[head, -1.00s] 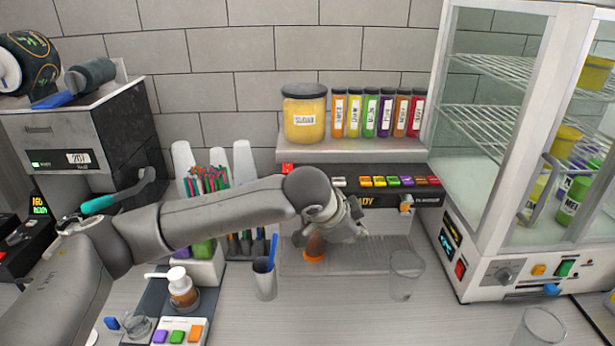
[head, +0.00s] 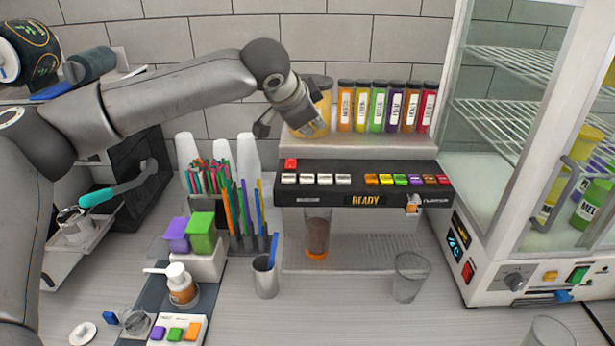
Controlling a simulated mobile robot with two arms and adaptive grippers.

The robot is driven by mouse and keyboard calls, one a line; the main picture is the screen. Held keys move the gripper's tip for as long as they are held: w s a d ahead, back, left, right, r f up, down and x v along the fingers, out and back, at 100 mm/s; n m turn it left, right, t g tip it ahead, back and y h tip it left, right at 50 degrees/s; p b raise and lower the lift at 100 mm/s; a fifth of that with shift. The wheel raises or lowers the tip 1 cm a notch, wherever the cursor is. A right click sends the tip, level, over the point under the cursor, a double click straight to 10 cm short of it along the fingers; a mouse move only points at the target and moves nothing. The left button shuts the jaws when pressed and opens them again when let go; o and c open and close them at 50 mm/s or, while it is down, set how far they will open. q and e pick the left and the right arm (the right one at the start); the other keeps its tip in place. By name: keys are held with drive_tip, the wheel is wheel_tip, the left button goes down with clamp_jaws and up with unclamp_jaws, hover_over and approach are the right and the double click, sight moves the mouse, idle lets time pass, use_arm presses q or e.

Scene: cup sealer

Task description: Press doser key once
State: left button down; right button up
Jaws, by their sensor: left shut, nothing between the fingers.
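The doser (head: 330,200) is a black panel with a row of white and coloured keys, a red key (head: 290,163) at its upper left and a display that reads READY. White keys (head: 315,179) sit on its left half and coloured keys (head: 405,180) on its right half. A clear cup (head: 317,232) with dark contents and an orange base stands under the doser on its drip grid. My left gripper (head: 276,130) is shut and empty, above the doser's left end and in front of the yellow jar. My right gripper is not in view.
A yellow jar (head: 323,106) and several coloured bottles (head: 378,106) stand on the shelf above the doser. An empty glass (head: 410,277) stands at the grid's right front. A metal cup (head: 264,277) and straws (head: 208,177) are to the left. A glass-doored cabinet (head: 500,260) is at right.

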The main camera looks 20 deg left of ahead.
use_arm(q)
drive_tip(key=shift+f, duration=0.1)
drive_tip(key=b, duration=0.8)
hover_over(311, 178)
wheel_tip(311, 178, down, 7)
drive_tip(key=shift+f, duration=0.85)
drive_tip(key=shift+f, duration=0.1)
idle(0.3)
drive_tip(key=shift+f, duration=0.25)
